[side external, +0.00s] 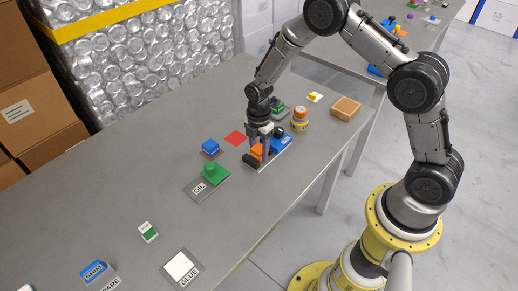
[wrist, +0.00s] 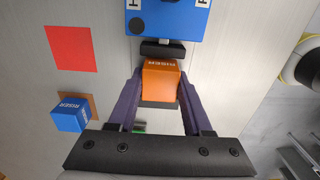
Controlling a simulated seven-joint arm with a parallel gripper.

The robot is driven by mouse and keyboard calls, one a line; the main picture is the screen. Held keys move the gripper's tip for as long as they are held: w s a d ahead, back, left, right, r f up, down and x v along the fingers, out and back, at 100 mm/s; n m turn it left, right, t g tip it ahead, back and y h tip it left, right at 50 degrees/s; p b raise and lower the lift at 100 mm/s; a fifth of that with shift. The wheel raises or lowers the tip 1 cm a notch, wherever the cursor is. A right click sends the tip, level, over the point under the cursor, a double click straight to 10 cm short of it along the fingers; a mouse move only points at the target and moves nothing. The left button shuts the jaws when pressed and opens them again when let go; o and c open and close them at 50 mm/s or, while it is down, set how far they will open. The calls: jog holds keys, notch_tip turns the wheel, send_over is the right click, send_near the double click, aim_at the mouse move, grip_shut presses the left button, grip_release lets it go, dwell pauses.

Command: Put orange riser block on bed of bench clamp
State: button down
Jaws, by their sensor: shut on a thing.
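The orange riser block (wrist: 160,80) is between the two fingers of my gripper (wrist: 158,88), which is shut on it; its label faces the clamp's blue body. In the side view the block (side external: 256,152) is at the bench clamp, between the dark front jaw (side external: 251,161) and the blue body (side external: 282,143). In the wrist view the clamp's blue body (wrist: 175,18) and a black jaw (wrist: 163,49) are just beyond the block. The bed is mostly hidden under the block and fingers, so I cannot tell whether the block touches it.
A blue riser block (side external: 210,147) on a brown pad and a red square (side external: 235,138) are left of the clamp. An orange-and-yellow jar (side external: 300,119) and a tan box (side external: 345,108) stand behind right.

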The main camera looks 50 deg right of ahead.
jog(key=shift+c, duration=1.6)
grip_release()
jog(key=shift+f, duration=0.1)
notch_tip(320, 180, up, 11)
notch_tip(320, 180, up, 10)
jog(key=m+t, duration=0.1)
jog(key=m, duration=0.3)
send_over(259, 148)
jog(key=s, duration=0.4)
jog(key=s+r+m+t, duration=0.1)
jog(key=s+r+m, duration=0.2)
jog(key=s, duration=0.4)
jog(key=s+r+m+t, duration=0.2)
jog(key=s+r+m, duration=0.1)
jog(key=s+m, duration=0.3)
jog(key=s+r+m+t, duration=0.1)
jog(key=s+r+m, duration=0.3)
jog(key=s, duration=0.6)
jog(key=shift+a+m+t, duration=0.15)
jog(key=shift+m+t, duration=0.15)
jog(key=shift+m, duration=0.2)
